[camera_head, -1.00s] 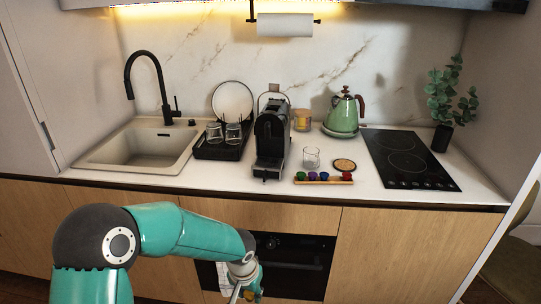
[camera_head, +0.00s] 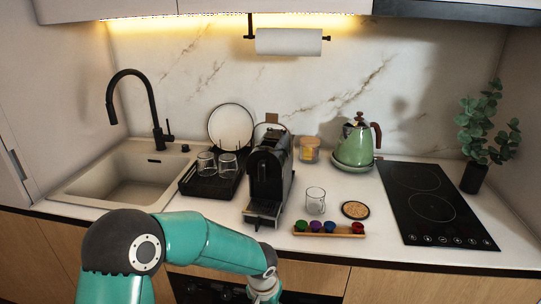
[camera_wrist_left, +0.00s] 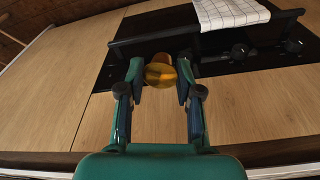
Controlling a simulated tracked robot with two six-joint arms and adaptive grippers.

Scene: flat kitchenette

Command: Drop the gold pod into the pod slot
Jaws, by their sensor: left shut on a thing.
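My left gripper (camera_wrist_left: 160,76) is shut on the gold pod (camera_wrist_left: 159,70), which shows between its fingertips in the left wrist view. It is in front of the oven and cabinet fronts. In the head view my left arm comes in at the bottom, and the fingertips and pod are out of the picture. The black coffee machine (camera_head: 268,178) stands on the counter, beyond my left arm. Its pod slot cannot be made out clearly. My right gripper is in neither view.
A wooden holder (camera_head: 344,234) with several coloured pods lies at the counter's front, right of the machine. A glass cup (camera_head: 315,201) and a round coaster (camera_head: 355,210) stand behind it. A drying rack (camera_head: 209,184) is left of the machine. A checked towel (camera_wrist_left: 229,13) hangs at the oven handle.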

